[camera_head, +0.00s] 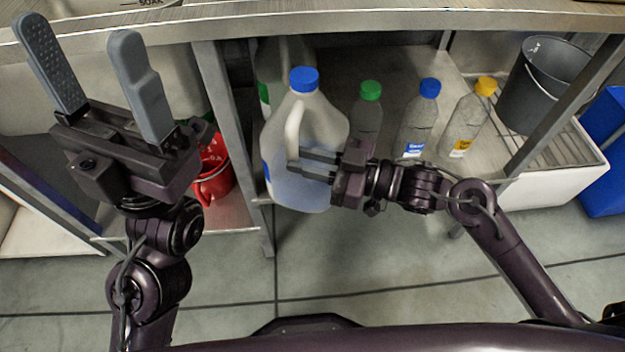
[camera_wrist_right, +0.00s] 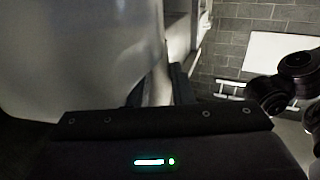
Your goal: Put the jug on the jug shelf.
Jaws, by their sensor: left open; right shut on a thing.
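The jug (camera_head: 325,122) is a translucent white container with a blue cap, upright in the middle of the head view. My right gripper (camera_head: 303,166) is shut on the jug, its fingers at the handle side. In the right wrist view the jug (camera_wrist_right: 75,55) fills the upper left as a pale, blurred surface. My left gripper (camera_head: 95,65) is open and empty, raised at the upper left, apart from the jug. Another jug (camera_head: 268,75) with a green label stands partly hidden behind the held one. I cannot tell which surface is the jug shelf.
Bottles with green (camera_head: 368,105), blue (camera_head: 420,115) and yellow (camera_head: 470,115) caps stand right of the jug. A grey bucket (camera_head: 545,80) is at the upper right. The floor in front (camera_head: 380,270) is clear.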

